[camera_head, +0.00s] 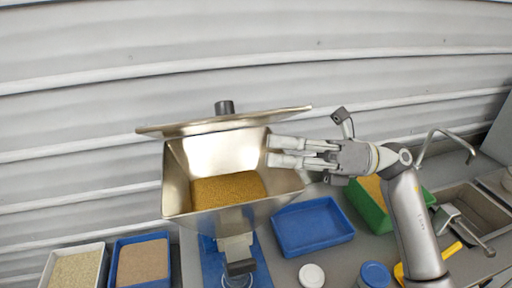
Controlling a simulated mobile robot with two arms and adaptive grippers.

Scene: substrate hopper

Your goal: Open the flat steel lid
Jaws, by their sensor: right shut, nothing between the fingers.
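The flat steel lid (225,122) is raised above the back of the steel hopper (182,195) and tilted, with a dark knob (224,107) at its upper edge. The hopper's mouth is open to view, and yellow-brown grain (228,190) lies inside. My right gripper (270,151) is shut and empty. Its fingertips are at the hopper's right side, just below the lid's right half; I cannot tell whether they touch the lid or the wall. My left gripper is not in view.
A blue tray (312,226) lies right of the hopper, with a green container (372,208) behind my right arm. Two filled trays (76,268) (143,262) stand at lower left. A white lid (311,275) and a blue lid (375,274) are in front. A sink (470,210) is at right.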

